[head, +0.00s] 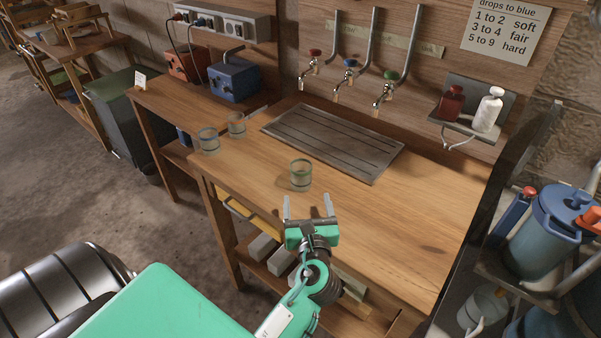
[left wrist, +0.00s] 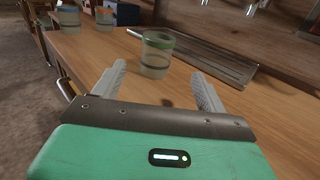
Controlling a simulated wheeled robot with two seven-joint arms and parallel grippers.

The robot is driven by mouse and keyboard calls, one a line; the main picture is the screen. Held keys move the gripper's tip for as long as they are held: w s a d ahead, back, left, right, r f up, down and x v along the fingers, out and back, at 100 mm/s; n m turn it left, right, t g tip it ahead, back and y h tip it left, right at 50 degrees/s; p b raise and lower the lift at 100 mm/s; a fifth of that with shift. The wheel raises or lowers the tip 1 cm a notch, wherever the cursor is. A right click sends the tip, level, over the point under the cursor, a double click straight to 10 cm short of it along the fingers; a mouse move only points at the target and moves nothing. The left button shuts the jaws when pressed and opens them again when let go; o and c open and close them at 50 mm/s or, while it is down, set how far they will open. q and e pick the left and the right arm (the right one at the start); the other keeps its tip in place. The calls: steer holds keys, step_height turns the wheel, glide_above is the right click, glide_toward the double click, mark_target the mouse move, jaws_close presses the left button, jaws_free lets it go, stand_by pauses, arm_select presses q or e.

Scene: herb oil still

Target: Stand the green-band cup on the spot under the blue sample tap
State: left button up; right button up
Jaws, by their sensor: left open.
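The green-band cup (head: 301,175) is a clear cup standing upright on the wooden bench, in front of the drip tray's near edge. It also shows in the left wrist view (left wrist: 156,58), ahead of and between the fingers. My left gripper (head: 307,202) is open and empty, just on the near side of the cup, fingers pointing toward it. The blue sample tap (head: 348,68) is on the back wall, between the red tap (head: 314,56) and the green tap (head: 388,78). The slatted metal drip tray (head: 335,140) lies below the taps, empty. I cannot make out a marked spot. My right gripper is out of view.
A blue-band cup (head: 208,141) and an orange-band cup (left wrist: 104,17) stand on the bench to the left. A wall shelf (head: 465,125) with a red and a white bottle is at right. Blue vessels (head: 548,225) stand at far right. The bench's right part is clear.

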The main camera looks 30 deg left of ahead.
arm_select(q)
steer(key=shift+a+f, duration=0.25)
steer(key=shift+a, duration=0.05)
steer(key=p, duration=0.1)
glide_toward(300, 164)
steer(key=x, duration=0.4)
steer(key=shift+s+f, duration=0.1)
steer(key=shift+f, duration=0.25)
steer(key=x, duration=0.3)
steer(key=p+x, duration=0.1)
steer(key=x, duration=0.1)
steer(key=shift+d+r, duration=0.1)
steer(key=shift+r, duration=0.25)
steer(key=shift+w+a, duration=0.25)
steer(key=shift+w, duration=0.05)
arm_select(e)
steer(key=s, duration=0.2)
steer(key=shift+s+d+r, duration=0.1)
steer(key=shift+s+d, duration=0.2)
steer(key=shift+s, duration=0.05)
arm_select(q)
steer(key=shift+c, duration=0.2)
steer(key=c, duration=1)
steer(key=shift+c, duration=0.5)
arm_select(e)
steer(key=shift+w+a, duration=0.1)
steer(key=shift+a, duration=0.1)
